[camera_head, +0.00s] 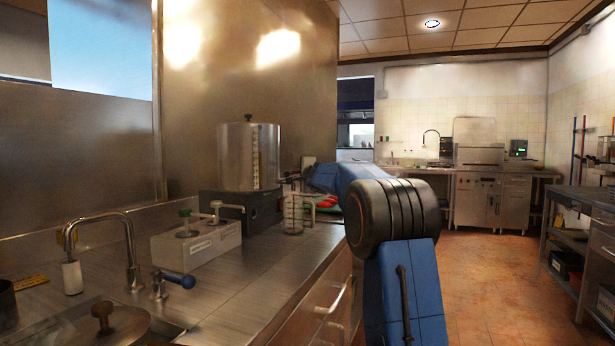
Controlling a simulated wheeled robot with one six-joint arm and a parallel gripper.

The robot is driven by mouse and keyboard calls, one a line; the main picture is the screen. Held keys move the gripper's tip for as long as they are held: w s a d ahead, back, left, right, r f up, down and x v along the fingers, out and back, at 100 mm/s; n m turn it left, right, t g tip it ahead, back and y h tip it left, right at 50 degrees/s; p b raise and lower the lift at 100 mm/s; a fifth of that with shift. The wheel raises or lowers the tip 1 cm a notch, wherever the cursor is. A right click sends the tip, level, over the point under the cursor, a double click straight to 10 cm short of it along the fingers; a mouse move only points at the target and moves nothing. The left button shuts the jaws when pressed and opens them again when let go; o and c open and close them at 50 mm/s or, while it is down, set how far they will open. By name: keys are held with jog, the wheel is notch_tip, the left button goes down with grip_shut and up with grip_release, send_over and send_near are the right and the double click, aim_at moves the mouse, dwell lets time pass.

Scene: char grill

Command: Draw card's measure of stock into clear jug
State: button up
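A steel stock urn (234,158) with a lid and an upright sight gauge stands on a dark base (236,207) on the counter. A clear jug (293,214) with markings stands upright on the counter, just right of the base. My blue arm reaches up from the lower right and bends left toward the urn. My gripper (291,179) is small and dark at the arm's far end, close to the urn's right side and above the jug. Its fingers are too small to tell open or shut. I cannot make out the jug's contents or a readable measure card.
A sink tap (130,250), a blue-handled lever (178,279) and a lidded pot (107,325) are nearer. Red items (327,201) lie beyond the jug. Open floor (490,290) lies right.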

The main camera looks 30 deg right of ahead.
jog(key=v, duration=1.5)
jog(key=shift+s, duration=0.15)
jog(key=shift+d, duration=0.1)
